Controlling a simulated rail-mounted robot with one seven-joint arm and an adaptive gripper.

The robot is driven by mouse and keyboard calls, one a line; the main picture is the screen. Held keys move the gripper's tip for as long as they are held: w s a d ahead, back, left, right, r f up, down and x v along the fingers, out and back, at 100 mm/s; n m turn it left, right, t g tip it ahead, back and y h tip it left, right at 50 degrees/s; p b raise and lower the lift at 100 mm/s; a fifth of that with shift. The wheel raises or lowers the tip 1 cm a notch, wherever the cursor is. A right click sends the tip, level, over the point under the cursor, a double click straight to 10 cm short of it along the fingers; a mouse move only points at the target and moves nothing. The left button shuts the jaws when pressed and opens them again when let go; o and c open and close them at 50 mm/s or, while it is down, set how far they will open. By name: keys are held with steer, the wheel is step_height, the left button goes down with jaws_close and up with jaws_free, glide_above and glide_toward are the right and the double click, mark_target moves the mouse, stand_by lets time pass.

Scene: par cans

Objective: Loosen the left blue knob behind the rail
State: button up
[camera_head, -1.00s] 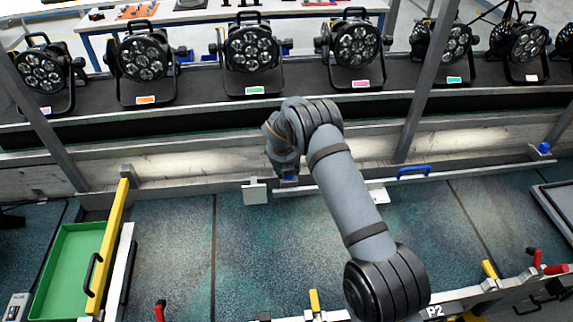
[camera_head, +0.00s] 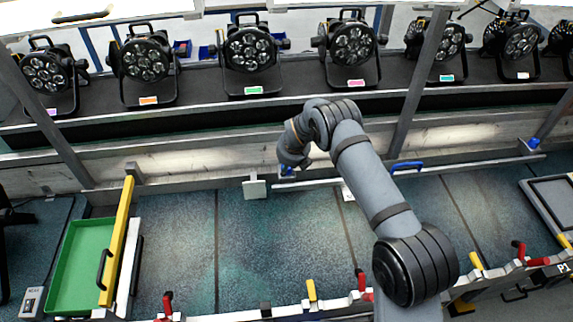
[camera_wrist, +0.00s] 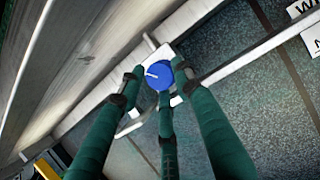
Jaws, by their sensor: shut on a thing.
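The left blue knob (camera_wrist: 159,75) shows in the wrist view as a round blue cap with a white line on it. It sits at a pale plate by the white rail. My gripper (camera_wrist: 160,83) has dark green fingers closed around the knob, from both sides and from below in the picture. In the head view my gripper (camera_head: 289,167) is at the left part of the white rail (camera_head: 449,172), and only a bit of blue shows there; my wrist hides most of it. Another blue knob (camera_head: 534,143) is at the rail's right end.
A blue handle (camera_head: 405,166) is on the rail right of my arm. A white block (camera_head: 255,188) stands just left of my gripper. A row of par cans (camera_head: 253,48) stands on the shelf behind. A green tray (camera_head: 78,265) with a yellow bar (camera_head: 117,241) is at left.

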steer(key=shift+w+d+r, duration=0.2)
steer(key=shift+w+r, duration=0.2)
steer(key=shift+w, duration=0.1)
steer(key=o, duration=1)
steer(key=shift+f, duration=0.1)
steer(key=shift+o, duration=0.5)
steer(key=shift+s+f, duration=0.1)
steer(key=shift+s, duration=0.05)
steer(key=shift+f, duration=0.1)
steer(key=shift+s+a, duration=0.1)
steer(key=v, duration=1.2)
